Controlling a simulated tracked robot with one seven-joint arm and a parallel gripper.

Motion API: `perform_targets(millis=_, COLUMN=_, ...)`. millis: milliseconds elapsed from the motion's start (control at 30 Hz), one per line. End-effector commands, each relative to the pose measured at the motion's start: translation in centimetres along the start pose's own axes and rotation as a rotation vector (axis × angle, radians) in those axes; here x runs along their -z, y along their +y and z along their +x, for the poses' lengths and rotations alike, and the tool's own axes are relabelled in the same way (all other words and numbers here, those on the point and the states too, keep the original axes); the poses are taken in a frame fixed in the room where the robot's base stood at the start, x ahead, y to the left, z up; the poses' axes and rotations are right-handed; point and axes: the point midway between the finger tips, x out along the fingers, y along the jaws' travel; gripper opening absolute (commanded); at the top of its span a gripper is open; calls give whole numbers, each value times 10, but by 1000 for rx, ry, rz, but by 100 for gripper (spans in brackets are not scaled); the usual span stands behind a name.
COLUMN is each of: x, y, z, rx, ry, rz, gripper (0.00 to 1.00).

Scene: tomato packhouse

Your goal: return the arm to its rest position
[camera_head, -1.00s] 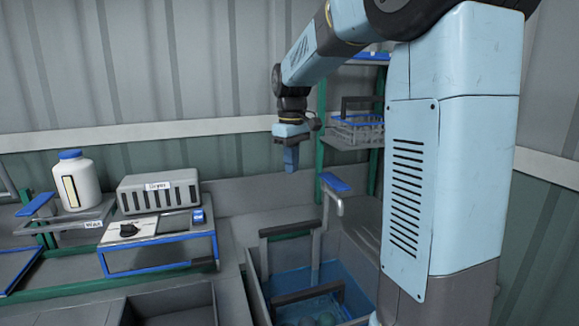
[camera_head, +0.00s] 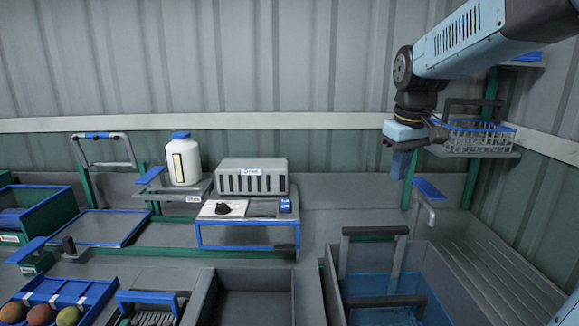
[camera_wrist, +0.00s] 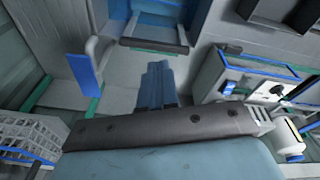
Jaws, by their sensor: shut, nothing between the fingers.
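My gripper (camera_head: 401,163) hangs at the end of my light blue arm, at the right of the head view. Its blue fingers point down and are shut with nothing between them. It is in the air above the sink area, in front of the wire basket's left side. In the wrist view my gripper (camera_wrist: 158,68) shows as closed blue fingers at the middle, with the blue water basin beyond them.
A wire basket (camera_head: 478,137) stands on a shelf close right of my gripper. Below are a blue-handled tap (camera_head: 428,190) and a water basin (camera_head: 380,285). A grey device (camera_head: 252,178) and a white jar (camera_head: 183,160) stand left. The air left of my gripper is clear.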

Motion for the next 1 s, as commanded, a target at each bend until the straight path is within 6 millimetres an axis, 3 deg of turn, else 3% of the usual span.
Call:
perform_targets(millis=333, x=-65, y=-26, z=-11, rx=-35, ry=123, rz=131, gripper=0)
perform_targets(millis=700, x=-128, y=-51, z=-3, rx=-55, ry=252, rz=270, gripper=0)
perform_targets(millis=1000, x=-155, y=-61, z=6, rx=-58, ry=316, rz=336, gripper=0)
